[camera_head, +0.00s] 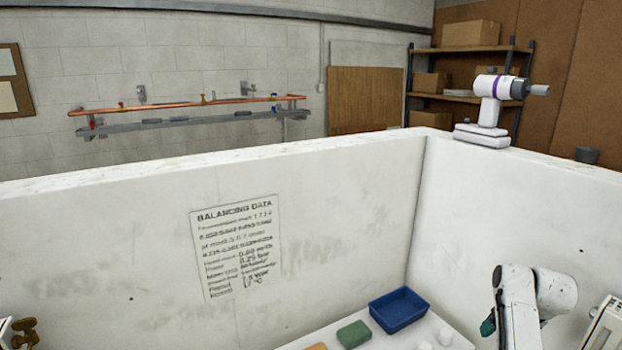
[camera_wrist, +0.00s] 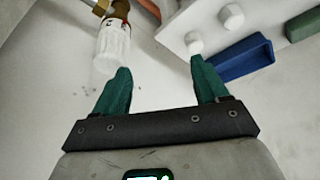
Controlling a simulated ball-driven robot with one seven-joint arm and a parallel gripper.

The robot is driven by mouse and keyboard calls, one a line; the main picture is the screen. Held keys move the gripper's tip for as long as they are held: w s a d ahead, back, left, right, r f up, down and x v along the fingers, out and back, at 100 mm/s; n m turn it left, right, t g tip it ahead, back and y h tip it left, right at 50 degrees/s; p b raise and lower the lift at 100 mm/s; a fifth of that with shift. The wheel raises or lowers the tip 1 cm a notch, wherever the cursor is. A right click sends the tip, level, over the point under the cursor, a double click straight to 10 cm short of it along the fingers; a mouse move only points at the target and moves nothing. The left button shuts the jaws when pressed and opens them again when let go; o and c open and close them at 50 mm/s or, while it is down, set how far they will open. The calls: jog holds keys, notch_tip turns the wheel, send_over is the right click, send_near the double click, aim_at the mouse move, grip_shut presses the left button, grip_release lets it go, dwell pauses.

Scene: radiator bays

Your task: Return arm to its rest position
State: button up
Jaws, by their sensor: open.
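My gripper (camera_wrist: 160,70) shows in the wrist view with its two green fingers spread apart and nothing held between them. A white ribbed valve head (camera_wrist: 113,42) on a brass fitting lies just beyond the left fingertip. A small white cap (camera_wrist: 194,42) on the shelf appears just past the right fingertip; I cannot tell the gap to either. In the head view my arm is bent at the lower right, with a bit of green finger (camera_head: 488,326) showing; the rest of the gripper is hidden behind the arm.
A white shelf (camera_head: 450,326) carries a blue tray (camera_head: 398,310), a green block (camera_head: 354,334) and small white caps (camera_head: 445,337). White bay walls (camera_head: 110,240) enclose the space. A white radiator edge (camera_head: 603,325) stands close right of my arm.

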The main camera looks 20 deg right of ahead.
jog(key=s+a+f+n+b, duration=0.1)
jog(key=s+a+f, duration=0.25)
jog(key=a, duration=0.45)
jog(key=s+a+f+n+g+y, duration=0.1)
jog(key=s+a+f, duration=0.1)
jog(key=a+f, duration=0.35)
jog(key=s+a+f+n+b, duration=0.1)
jog(key=s+a+f, duration=0.15)
jog(key=a, duration=0.75)
jog(key=s+a+n+g+y+b, duration=0.1)
jog(key=s+a+n, duration=0.1)
jog(key=s+a, duration=1.2)
jog(key=shift+s+a+g, duration=0.2)
jog(key=shift+s+g, duration=0.2)
jog(key=shift+s, duration=0.4)
